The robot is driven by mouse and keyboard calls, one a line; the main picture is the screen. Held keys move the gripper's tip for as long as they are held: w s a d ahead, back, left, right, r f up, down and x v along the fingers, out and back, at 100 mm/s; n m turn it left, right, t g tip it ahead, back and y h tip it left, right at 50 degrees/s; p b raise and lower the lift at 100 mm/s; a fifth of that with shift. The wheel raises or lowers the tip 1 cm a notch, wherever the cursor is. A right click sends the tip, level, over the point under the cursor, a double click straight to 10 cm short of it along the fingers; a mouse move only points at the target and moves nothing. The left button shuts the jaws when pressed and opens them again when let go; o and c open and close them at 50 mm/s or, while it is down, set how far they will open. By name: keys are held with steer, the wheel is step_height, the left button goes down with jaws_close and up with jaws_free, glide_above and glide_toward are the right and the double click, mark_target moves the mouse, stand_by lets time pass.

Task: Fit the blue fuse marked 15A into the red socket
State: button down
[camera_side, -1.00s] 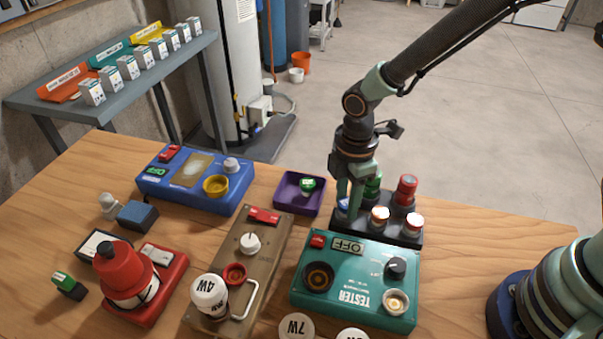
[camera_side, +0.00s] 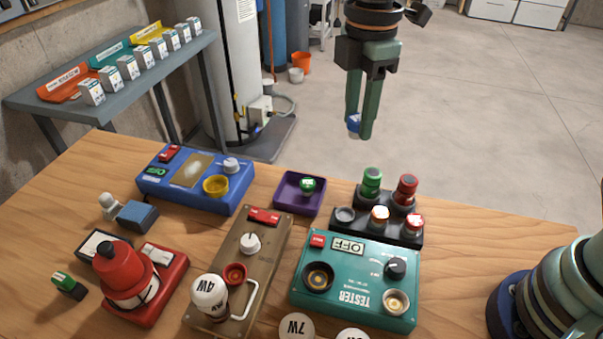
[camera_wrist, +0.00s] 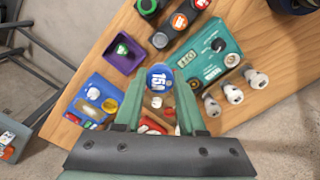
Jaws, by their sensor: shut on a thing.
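My gripper (camera_side: 364,124) is shut on the blue fuse (camera_side: 354,123) and holds it high above the back of the table. In the wrist view the fuse's blue top (camera_wrist: 160,78) reads 15A between the fingertips (camera_wrist: 160,88). The red socket (camera_side: 235,273) is a red ring on the brown panel box (camera_side: 262,262). It looks empty and lies well below and left of my gripper in the side view. A white knob (camera_side: 250,243) and red switch (camera_side: 264,216) are behind it. In the wrist view my fingers and the fuse partly hide the brown box.
A white 4W bulb (camera_side: 209,293) and metal handle (camera_side: 258,300) flank the red socket. The black fuse rack (camera_side: 345,228) has an empty front-left hole. A teal tester (camera_side: 355,292), blue box (camera_side: 190,205), purple tray (camera_side: 287,204) and red lamp box (camera_side: 172,290) crowd the table.

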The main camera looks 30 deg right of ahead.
steer(key=s+a+f+n, duration=0.2)
steer(key=a+f, duration=0.3)
steer(key=a, duration=0.7)
steer(key=s+a+f+n, duration=0.1)
steer(key=a+f+n, duration=0.35)
steer(key=a, duration=0.75)
steer(key=shift+s+d+f+m, duration=0.15)
steer(key=shift+f+m, duration=0.4)
steer(key=shift+f, duration=1.1)
steer(key=shift+w+d+f+m, duration=0.1)
steer(key=shift+f+m, duration=0.4)
steer(key=shift+f, duration=1.15)
steer(key=shift+f, duration=0.6)
steer(key=c, duration=0.8)
jaws_free()
steer(key=shift+o, duration=0.2)
step_height(320, 180, up, 11)
